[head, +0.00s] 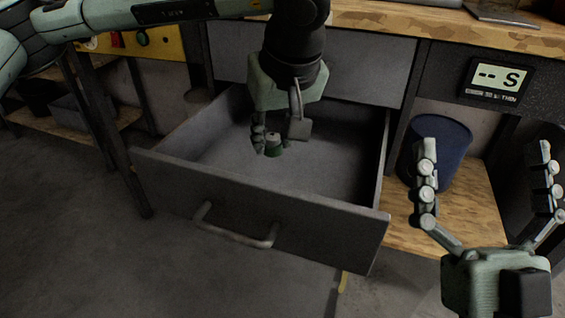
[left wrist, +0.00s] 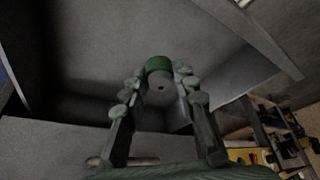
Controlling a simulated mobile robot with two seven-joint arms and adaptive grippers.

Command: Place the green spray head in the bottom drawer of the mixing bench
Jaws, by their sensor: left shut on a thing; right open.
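The bottom drawer (head: 215,193) of the mixing bench is pulled out, and its inside looks otherwise empty. My left gripper (head: 274,146) points down inside the drawer's opening. It is shut on the green spray head (head: 273,150), which is partly hidden by the fingers. In the left wrist view the spray head (left wrist: 158,66) shows as a green ring with a grey end between the fingertips (left wrist: 158,88). I cannot tell whether it touches the drawer floor. My right gripper (head: 487,178) is open and empty, to the right of the drawer.
A closed drawer front (head: 365,70) sits above the open drawer, under the wooden benchtop (head: 385,22). A blue bin (head: 452,150) stands on a wooden shelf (head: 475,205) right of the drawer. A scale display (head: 497,80) is at the upper right. Floor is clear at left.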

